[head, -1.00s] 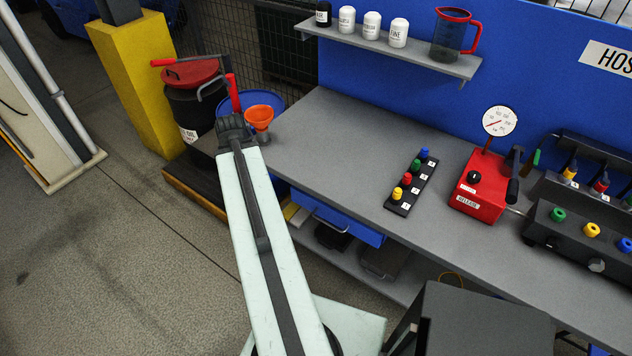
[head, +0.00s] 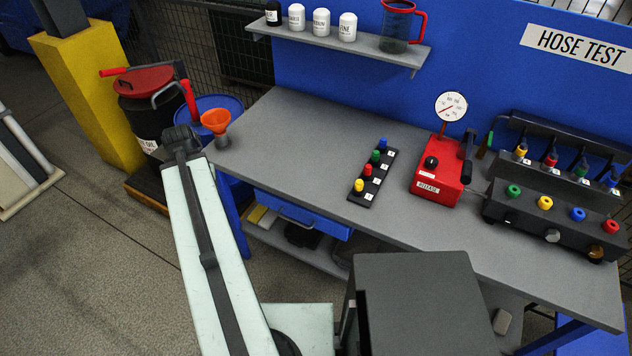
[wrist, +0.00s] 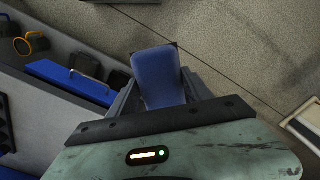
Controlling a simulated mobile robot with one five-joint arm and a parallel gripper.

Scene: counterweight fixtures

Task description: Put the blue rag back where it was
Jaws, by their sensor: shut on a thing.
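The blue rag (wrist: 160,76) shows in the wrist view as a flat blue piece between the grey fingers of my gripper (wrist: 160,98). The gripper is shut on it and holds it above the concrete floor, off the side of the workbench. The rag and the fingers do not show in the head view, where only my pale arm is seen reaching towards the bench's left end. The workbench (head: 310,150) has a grey top and a blue drawer (head: 300,212) beneath, which also shows in the wrist view (wrist: 70,82).
An orange funnel (head: 215,122) stands at the bench's left end. A black drum with a red lid (head: 143,82) and a yellow post (head: 85,85) are beyond. A plug strip (head: 373,175) and a red gauge pump (head: 437,170) stand on the bench. The floor at left is mostly clear.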

